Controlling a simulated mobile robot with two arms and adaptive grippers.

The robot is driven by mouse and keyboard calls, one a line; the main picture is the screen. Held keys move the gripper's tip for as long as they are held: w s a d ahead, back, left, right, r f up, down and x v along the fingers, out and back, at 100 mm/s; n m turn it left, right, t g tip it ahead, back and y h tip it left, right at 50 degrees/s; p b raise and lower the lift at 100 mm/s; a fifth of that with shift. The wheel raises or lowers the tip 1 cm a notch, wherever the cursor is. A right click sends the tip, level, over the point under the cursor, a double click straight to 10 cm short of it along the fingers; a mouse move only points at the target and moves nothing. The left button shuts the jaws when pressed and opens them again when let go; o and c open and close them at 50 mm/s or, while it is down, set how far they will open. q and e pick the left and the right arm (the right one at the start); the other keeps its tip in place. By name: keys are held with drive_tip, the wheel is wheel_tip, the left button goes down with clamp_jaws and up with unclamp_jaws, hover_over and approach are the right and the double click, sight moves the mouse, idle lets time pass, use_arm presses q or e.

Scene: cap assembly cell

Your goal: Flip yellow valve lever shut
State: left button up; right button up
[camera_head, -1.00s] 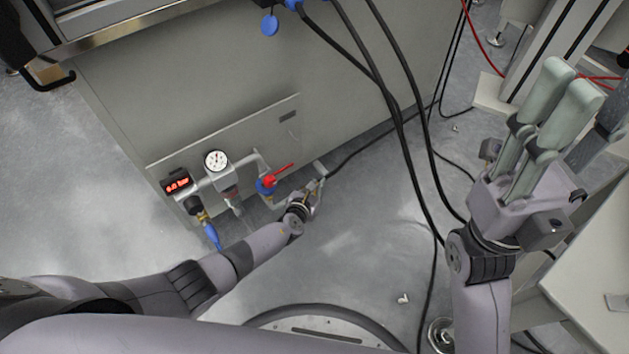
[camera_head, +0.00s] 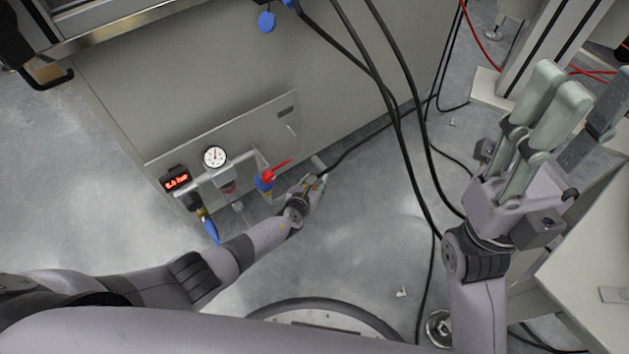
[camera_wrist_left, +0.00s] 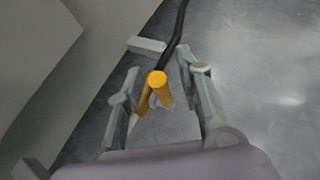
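The yellow lever (camera_wrist_left: 158,83) stands between the two fingers of my left gripper (camera_wrist_left: 162,92) in the left wrist view. A second yellow piece (camera_wrist_left: 142,105) shows just beside it. Gaps show between the lever and the fingers, so the gripper is open around it. In the head view my left gripper (camera_head: 317,184) is low by the grey cabinet, right of the red valve handle (camera_head: 279,171). Only a speck of yellow shows there; the fingers hide the rest. My right gripper (camera_head: 562,105) is raised at the right, with nothing seen in it; its finger gap is unclear.
The grey cabinet (camera_head: 230,85) bears a gauge (camera_head: 215,156), a red-lit display (camera_head: 177,181) and blue-handled fittings (camera_head: 210,228). Black cables (camera_head: 398,120) hang down to the floor right of my left gripper. A pale table (camera_head: 590,260) stands at the lower right.

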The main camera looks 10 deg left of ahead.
use_arm(q)
drive_tip(key=shift+s, duration=0.1)
drive_tip(key=v, duration=1.2)
idle(0.6)
